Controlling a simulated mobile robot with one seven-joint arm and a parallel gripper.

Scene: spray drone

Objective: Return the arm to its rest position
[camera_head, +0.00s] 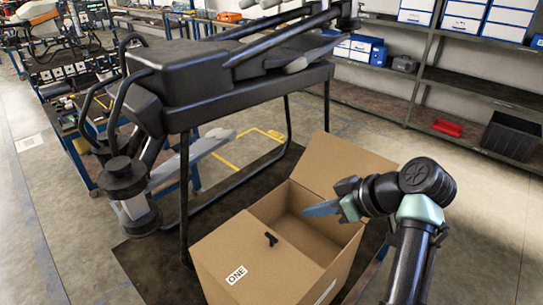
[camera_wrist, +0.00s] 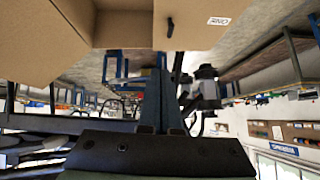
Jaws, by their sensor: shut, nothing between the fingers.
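My arm rises from the lower right of the head view and bends left at a dark joint. My gripper (camera_head: 322,208) has blue fingers and points left, over the open cardboard box. The fingers are shut with nothing between them. In the wrist view my gripper (camera_wrist: 161,95) shows as a narrow blue shape in the middle, with the fingers together. The box (camera_head: 228,262) has a label reading ONE, and its right flap stands up behind the gripper. The box also shows upside down at the top of the wrist view (camera_wrist: 200,32).
A large black spray drone (camera_head: 215,70) rests on a dark frame behind the box. A small black piece (camera_head: 271,239) is on the box top. Shelves (camera_head: 470,88) with blue-and-white boxes line the back right. Open floor (camera_head: 480,220) lies right of my arm.

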